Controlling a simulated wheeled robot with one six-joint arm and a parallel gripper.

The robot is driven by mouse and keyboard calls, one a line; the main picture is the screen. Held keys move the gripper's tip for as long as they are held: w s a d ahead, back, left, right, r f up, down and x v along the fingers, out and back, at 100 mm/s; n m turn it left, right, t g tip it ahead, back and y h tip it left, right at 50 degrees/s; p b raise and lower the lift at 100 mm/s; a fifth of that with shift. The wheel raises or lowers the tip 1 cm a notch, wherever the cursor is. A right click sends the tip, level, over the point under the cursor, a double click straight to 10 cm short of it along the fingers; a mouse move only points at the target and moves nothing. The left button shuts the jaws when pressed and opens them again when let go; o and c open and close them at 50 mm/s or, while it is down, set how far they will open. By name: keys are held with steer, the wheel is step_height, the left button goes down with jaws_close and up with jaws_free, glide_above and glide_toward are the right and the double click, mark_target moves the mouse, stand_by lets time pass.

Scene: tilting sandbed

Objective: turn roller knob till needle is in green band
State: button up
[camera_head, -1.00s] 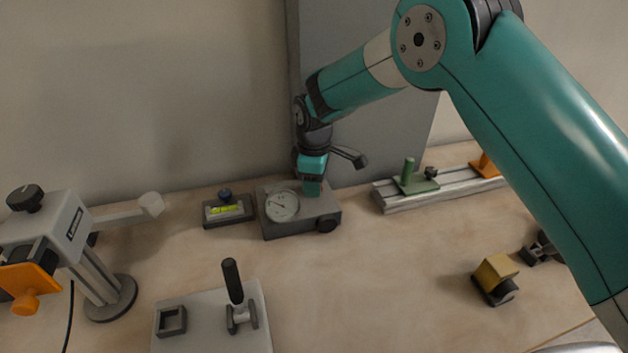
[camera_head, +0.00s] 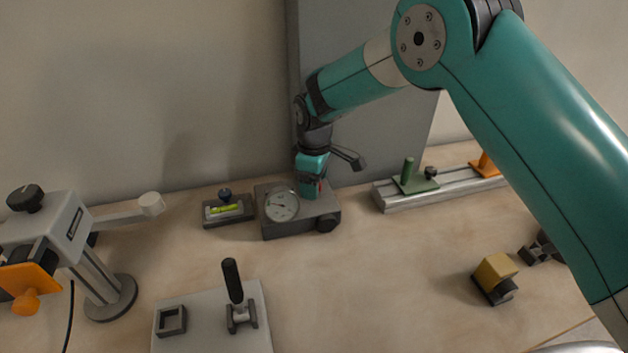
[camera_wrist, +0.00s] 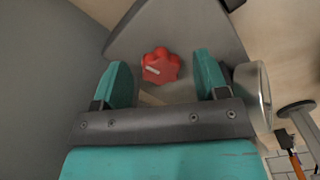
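A grey box (camera_head: 290,228) at the back of the table carries a round white dial (camera_head: 281,204) with a thin dark needle. The dial is too small to make out a green band. The red lobed roller knob (camera_wrist: 160,66) with a white mark sits on the grey plate in the wrist view.
A level block (camera_head: 228,212) stands left of the box. A rail with a green clamp (camera_head: 415,178) lies to the right. A lever plate (camera_head: 210,325) and a yellow-topped block (camera_head: 494,272) are nearer. The middle of the table is clear.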

step_height(320, 180, up, 17)
steer(key=b, duration=0.1)
steer(key=shift+r, duration=0.2)
stand_by(0.3)
steer(key=s+d+r+m+y, duration=0.1)
steer(key=s+d+r, duration=0.2)
steer(key=s, duration=0.3)
steer(key=s+d+r+m+y, duration=0.1)
steer(key=s+d+r+m, duration=0.1)
steer(key=s+d, duration=0.3)
steer(key=s+d+f+m+y, duration=0.1)
steer(key=s+d+m+y, duration=0.1)
steer(key=s, duration=2)
steer(key=shift+d+f+m, duration=0.2)
steer(key=shift+f+m, duration=0.1)
steer(key=shift+m, duration=0.5)
